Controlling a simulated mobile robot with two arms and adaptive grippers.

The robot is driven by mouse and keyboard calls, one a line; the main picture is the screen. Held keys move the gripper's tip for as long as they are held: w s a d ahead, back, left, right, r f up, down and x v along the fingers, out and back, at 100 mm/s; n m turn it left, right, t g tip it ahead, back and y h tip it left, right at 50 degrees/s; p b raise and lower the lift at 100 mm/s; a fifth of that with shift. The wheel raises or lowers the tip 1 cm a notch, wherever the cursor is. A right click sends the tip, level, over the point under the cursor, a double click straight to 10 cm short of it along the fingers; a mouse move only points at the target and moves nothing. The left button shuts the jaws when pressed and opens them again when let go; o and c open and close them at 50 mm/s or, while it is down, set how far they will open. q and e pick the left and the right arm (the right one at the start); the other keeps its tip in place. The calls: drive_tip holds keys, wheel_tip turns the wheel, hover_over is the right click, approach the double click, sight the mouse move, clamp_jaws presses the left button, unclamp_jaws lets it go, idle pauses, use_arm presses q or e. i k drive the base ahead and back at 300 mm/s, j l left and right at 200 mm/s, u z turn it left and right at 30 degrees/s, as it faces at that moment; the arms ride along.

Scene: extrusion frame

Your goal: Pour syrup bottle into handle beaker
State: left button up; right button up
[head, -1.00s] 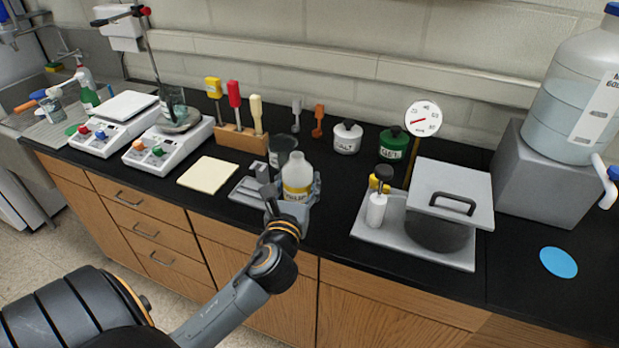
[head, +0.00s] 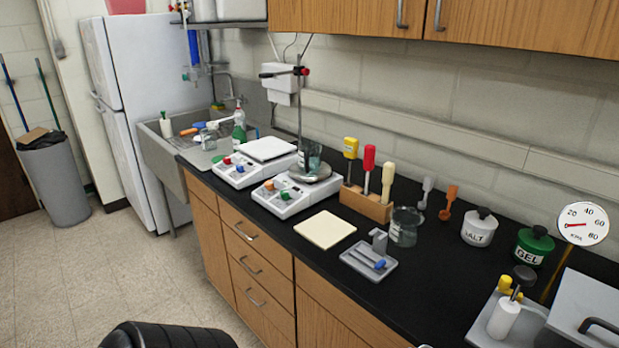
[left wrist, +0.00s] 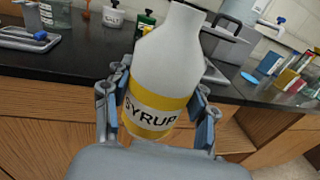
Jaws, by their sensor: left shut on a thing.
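The syrup bottle (left wrist: 172,62), white with a yellow "SYRUP" label, is in my left gripper (left wrist: 160,98) in the left wrist view. The fingers are shut around both sides of it, and it is tilted in the picture, in front of the counter's edge. Neither bottle nor left gripper shows clearly in the head view. One glass beaker (head: 405,227) stands on the counter, another (head: 309,157) on the right hot plate by the stand, and a third (head: 208,138) near the sink. I cannot tell which has a handle. My right gripper is not in view.
Near the counter's front lie a yellowish pad (head: 325,229) and a grey tray (head: 369,262) with a blue-ended tool. Behind are a tool block (head: 366,206), a salt jar (head: 479,228) and a gel jar (head: 533,246). The floor (head: 130,270) left of the cabinets is clear.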

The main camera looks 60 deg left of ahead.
sight(310, 150)
drive_tip(key=u, duration=1.35)
drive_tip(key=i+j+z, duration=0.2)
drive_tip(key=i+j, duration=0.15)
drive_tip(key=j, duration=0.3)
drive_tip(key=i+j, duration=0.15)
drive_tip(key=j, duration=0.15)
drive_tip(key=i+j+z, duration=0.15)
drive_tip(key=j, duration=0.2)
drive_tip(key=i+j+z, duration=0.1)
drive_tip(key=j, duration=0.25)
drive_tip(key=i, duration=0.05)
